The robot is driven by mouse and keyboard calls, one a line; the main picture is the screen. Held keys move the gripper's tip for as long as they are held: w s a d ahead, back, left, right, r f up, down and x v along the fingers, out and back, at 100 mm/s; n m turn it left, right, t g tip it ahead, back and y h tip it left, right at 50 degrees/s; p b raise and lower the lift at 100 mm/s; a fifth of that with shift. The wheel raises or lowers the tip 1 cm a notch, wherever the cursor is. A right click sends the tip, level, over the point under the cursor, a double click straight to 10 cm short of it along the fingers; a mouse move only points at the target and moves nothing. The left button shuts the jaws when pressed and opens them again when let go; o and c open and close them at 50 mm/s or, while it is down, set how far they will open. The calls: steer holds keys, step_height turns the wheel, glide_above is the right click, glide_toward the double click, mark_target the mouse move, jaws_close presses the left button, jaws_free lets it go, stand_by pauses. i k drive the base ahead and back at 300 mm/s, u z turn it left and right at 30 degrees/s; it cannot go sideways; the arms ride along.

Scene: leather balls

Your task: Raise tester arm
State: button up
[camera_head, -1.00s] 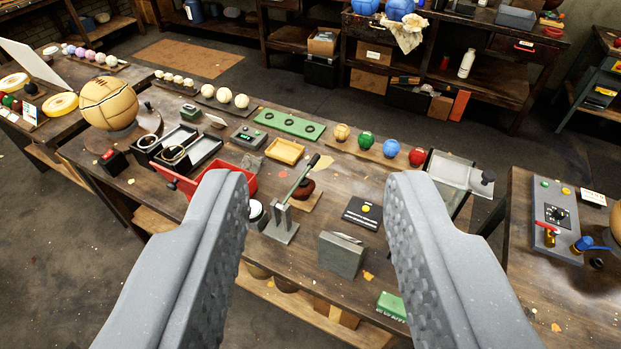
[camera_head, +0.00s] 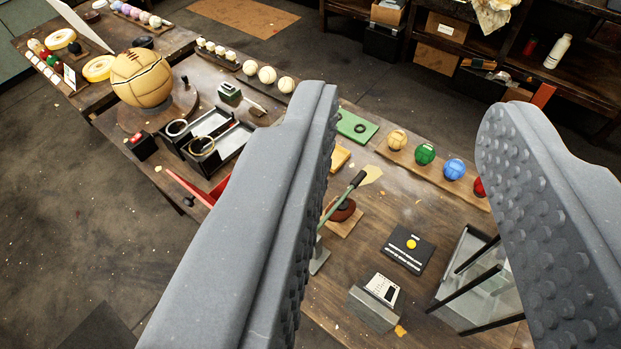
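The tester (camera_head: 319,258) is a small grey stand on the wooden table, partly hidden behind my left finger. Its arm (camera_head: 342,198), a thin greenish lever with a dark grip, slants up and to the right from the stand. A dark red-brown ball (camera_head: 346,211) sits on a small wooden base beside the lever, close under it in the picture. My gripper (camera_head: 408,105) is open and empty, its two studded grey fingers wide apart. The lever shows between them, nearer the left finger, and nothing touches it visibly.
Right of the lever lie a black card with a yellow dot (camera_head: 411,243), a grey block (camera_head: 373,306) and a clear-sided box (camera_head: 475,285). Several coloured balls (camera_head: 425,154) line a wooden strip behind. A large tan ball (camera_head: 141,77) stands at left.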

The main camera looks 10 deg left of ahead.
mark_target(342, 203)
steer(key=u, duration=0.05)
steer(key=k, duration=1.15)
steer(key=u, duration=0.7)
steer(key=i, duration=1.6)
steer(key=z, duration=0.5)
steer(key=i, duration=0.55)
steer(key=z, duration=0.45)
